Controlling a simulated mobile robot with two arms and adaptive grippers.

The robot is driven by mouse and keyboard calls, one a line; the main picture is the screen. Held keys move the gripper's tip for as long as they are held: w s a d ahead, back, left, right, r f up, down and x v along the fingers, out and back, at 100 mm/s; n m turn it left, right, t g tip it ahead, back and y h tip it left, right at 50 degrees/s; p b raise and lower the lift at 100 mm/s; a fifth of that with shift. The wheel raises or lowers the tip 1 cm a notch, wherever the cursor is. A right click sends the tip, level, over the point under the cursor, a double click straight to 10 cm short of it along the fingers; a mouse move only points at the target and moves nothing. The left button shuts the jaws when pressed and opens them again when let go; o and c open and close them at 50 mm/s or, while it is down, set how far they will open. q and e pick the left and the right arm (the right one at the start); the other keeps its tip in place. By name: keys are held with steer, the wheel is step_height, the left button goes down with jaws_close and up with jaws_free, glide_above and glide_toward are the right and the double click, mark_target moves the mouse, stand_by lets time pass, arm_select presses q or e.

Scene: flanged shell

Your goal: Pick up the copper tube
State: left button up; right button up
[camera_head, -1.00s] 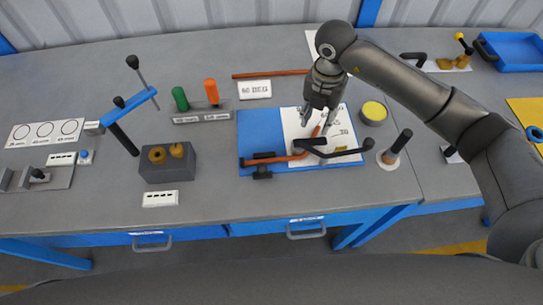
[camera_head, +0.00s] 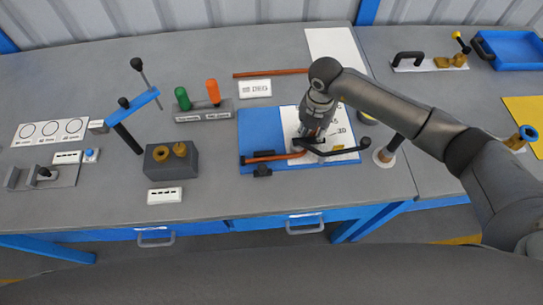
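A copper tube (camera_head: 272,158) lies in the bending tool on the blue plate (camera_head: 258,125); its straight part runs left to right and its right end is partly hidden by my gripper. My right gripper (camera_head: 309,137) points down over the tool, at the tube's right end. Its fingertips are small and partly hidden, so I cannot tell whether they are open or closed on the tube. A second copper tube (camera_head: 270,72), straight, lies on the bench behind the plate. My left gripper is not in view.
The tool's black handle (camera_head: 340,153) reaches right, close to my gripper. An upright dark-handled tool (camera_head: 388,151) stands right of the plate. A grey block (camera_head: 171,162) and green and orange handles (camera_head: 198,96) stand to the left. The front bench strip is mostly clear.

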jaws_close()
steer(key=shift+r, duration=0.1)
